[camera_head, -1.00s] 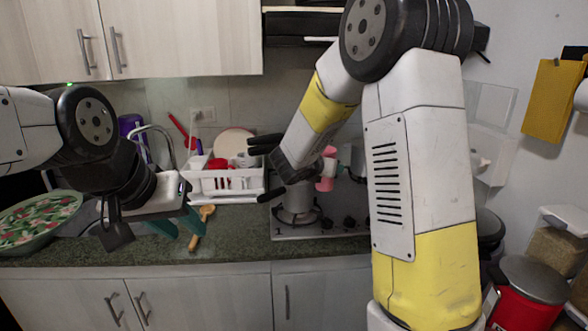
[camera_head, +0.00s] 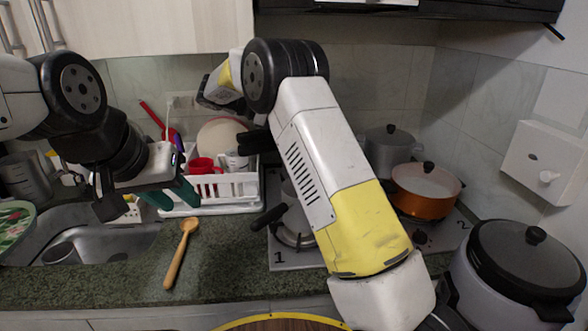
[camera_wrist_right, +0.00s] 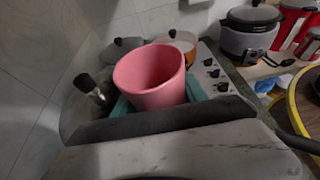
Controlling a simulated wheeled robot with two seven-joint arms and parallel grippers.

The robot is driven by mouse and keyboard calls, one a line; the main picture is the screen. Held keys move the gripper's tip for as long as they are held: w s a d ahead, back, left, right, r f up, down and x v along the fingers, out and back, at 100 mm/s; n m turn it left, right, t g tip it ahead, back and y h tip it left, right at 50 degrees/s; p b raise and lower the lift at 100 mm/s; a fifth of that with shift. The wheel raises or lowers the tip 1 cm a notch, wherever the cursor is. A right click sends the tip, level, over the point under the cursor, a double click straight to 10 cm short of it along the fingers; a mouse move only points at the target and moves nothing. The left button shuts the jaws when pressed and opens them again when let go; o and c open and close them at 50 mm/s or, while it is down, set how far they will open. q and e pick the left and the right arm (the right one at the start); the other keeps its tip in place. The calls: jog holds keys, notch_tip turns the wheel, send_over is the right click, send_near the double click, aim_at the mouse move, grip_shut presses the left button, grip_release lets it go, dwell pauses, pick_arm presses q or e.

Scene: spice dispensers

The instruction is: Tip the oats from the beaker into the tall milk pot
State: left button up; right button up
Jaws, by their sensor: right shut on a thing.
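The pink beaker (camera_wrist_right: 150,78) is in the right wrist view. My right gripper (camera_wrist_right: 160,100) is shut on it, with teal finger parts showing at its sides. I look into its mouth and cannot make out oats inside. In the head view my right arm hides the beaker and that gripper. A metal pot (camera_head: 287,192), which looks like the tall milk pot, stands on the stove, mostly behind my right arm. Its black handle (camera_head: 269,216) points left. A black handle with grey metal (camera_wrist_right: 91,90) shows left of the beaker. My left gripper (camera_head: 170,197) is open and empty over the counter.
A dish rack (camera_head: 215,190) with a red mug stands at the back. A wooden spoon (camera_head: 180,252) lies on the counter. An orange pot (camera_head: 426,190) and a grey lidded pot (camera_head: 388,150) are on the stove. A large cooker (camera_head: 515,265) stands at the right. The sink (camera_head: 95,240) is at the left.

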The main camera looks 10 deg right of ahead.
jog(key=shift+w+a+f, duration=0.1)
jog(key=shift+w+a, duration=0.15)
jog(key=shift+a, duration=0.2)
jog(key=shift+s+f+m, duration=0.1)
jog(key=shift+s+m, duration=0.05)
jog(key=shift+m, duration=0.15)
notch_tip(320, 180, down, 7)
jog(key=s+m+t+y, duration=0.1)
jog(key=s+m+t, duration=0.1)
jog(key=m+t, duration=0.4)
jog(key=shift+s+d+m, duration=0.2)
jog(key=shift+s+m, duration=0.1)
jog(key=shift+m, duration=0.3)
dwell(0.6)
jog(key=shift+r, duration=0.25)
jog(key=shift+f+m+t, duration=0.3)
jog(key=shift+m+t, duration=0.4)
dwell(0.5)
